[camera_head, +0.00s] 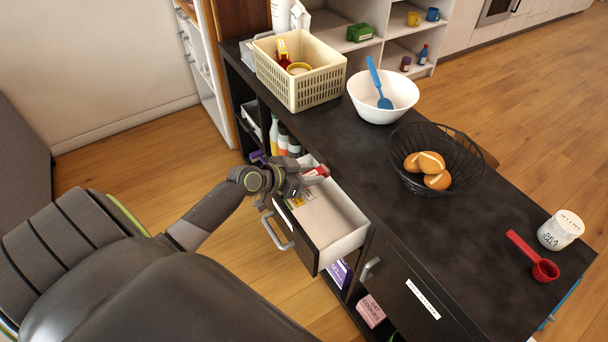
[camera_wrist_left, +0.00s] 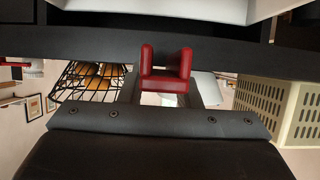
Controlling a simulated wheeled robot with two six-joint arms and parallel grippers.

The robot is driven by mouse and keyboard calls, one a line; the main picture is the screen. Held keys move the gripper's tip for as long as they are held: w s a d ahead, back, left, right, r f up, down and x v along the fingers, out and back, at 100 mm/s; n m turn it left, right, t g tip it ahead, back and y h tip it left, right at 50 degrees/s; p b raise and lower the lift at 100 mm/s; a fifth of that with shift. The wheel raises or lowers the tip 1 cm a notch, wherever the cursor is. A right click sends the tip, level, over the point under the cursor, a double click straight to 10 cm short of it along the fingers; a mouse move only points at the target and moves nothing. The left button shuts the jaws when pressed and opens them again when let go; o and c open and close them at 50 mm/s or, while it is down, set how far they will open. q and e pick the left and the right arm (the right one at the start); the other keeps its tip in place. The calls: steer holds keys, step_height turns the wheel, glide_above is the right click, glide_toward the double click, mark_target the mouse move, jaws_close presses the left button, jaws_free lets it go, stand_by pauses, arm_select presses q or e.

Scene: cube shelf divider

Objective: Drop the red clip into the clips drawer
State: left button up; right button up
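The red clip shows in the wrist view (camera_wrist_left: 165,82) as a U-shaped red piece between my left gripper's fingers (camera_wrist_left: 167,92). In the head view my left gripper (camera_head: 306,180) is over the far-left end of an open drawer, with a bit of the red clip (camera_head: 320,171) showing at its tip. The gripper looks shut on the clip. The drawer (camera_head: 340,232) is pulled out, with a white inside and a dark front with a metal handle. Its label is not readable, and my gripper hides its far corner. My right gripper is out of view.
The dark counter (camera_head: 400,215) holds a cream basket (camera_head: 310,88), a white bowl (camera_head: 395,100) with a blue spoon, a black wire basket (camera_head: 455,165) of bread rolls, a red scoop (camera_head: 530,255) and a salt jar (camera_head: 560,230). A shut, labelled drawer (camera_head: 400,305) is nearer me.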

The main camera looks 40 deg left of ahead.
arm_select(q)
steer(key=o, duration=0.4)
steer(key=v, duration=1.7)
steer(key=shift+s+a+r, duration=0.1)
steer(key=shift+s, duration=0.05)
steer(key=s+a+f+n+y, duration=0.1)
steer(key=a+f+n+y, duration=0.3)
steer(key=a+f, duration=0.75)
steer(key=s+a+f+n+g+y, duration=0.15)
steer(key=s+f, duration=0.25)
steer(key=f, duration=0.4)
steer(key=s+f+g+y, duration=0.2)
steer(key=s+f, duration=0.2)
steer(key=f, duration=0.4)
steer(key=s+d+f+g, duration=0.4)
steer(key=s+d+f, duration=0.3)
steer(key=s+f, duration=0.45)
steer(key=s+d+f+g, duration=0.1)
steer(key=s+d+f, duration=0.2)
steer(key=d, duration=0.2)
steer(key=s+d+f+g+h, duration=0.1)
steer(key=s+d+f, duration=0.2)
steer(key=s+d, duration=0.1)
steer(key=s+d+f+g, duration=0.1)
steer(key=s+d+f, duration=0.2)
steer(key=d, duration=0.2)
steer(key=shift+s+d+f+h+p, duration=0.15)
steer(key=shift+d+f+h+p, duration=0.1)
steer(key=shift+d+f+p, duration=0.1)
